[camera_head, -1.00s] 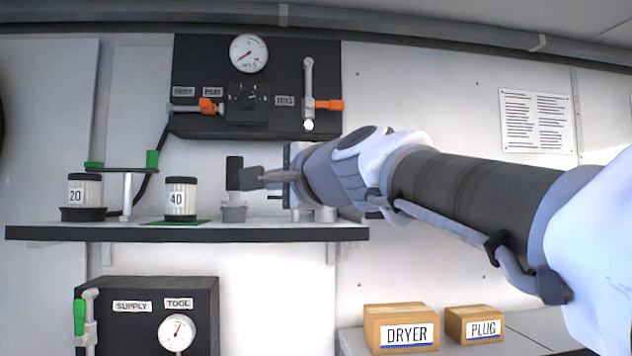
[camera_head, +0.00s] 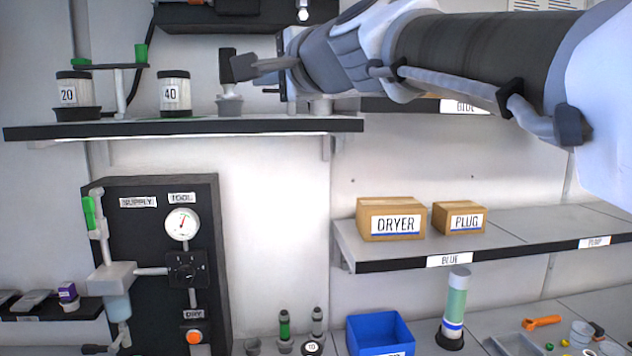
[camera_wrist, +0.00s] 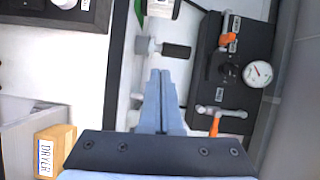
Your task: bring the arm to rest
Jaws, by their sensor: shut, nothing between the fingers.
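My gripper (camera_head: 262,68) is at the end of my arm, which reaches in from the right in the head view. Its fingers point left, level with the upper shelf (camera_head: 200,128), close to a black-topped fitting (camera_head: 228,66) standing on that shelf. I cannot tell from the head view whether they touch it. In the wrist view my gripper (camera_wrist: 160,75) has its two fingers together with nothing between them. The fitting's dark handle (camera_wrist: 177,50) shows just beyond the fingertips there, apart from them.
Canisters marked 20 (camera_head: 73,92) and 40 (camera_head: 174,92) stand on the upper shelf. Boxes marked DRYER (camera_head: 391,219) and PLUG (camera_head: 460,217) sit on the right shelf. A supply panel (camera_head: 160,260) hangs below. A blue bin (camera_head: 380,335) stands on the bench. The wall between shelves is clear.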

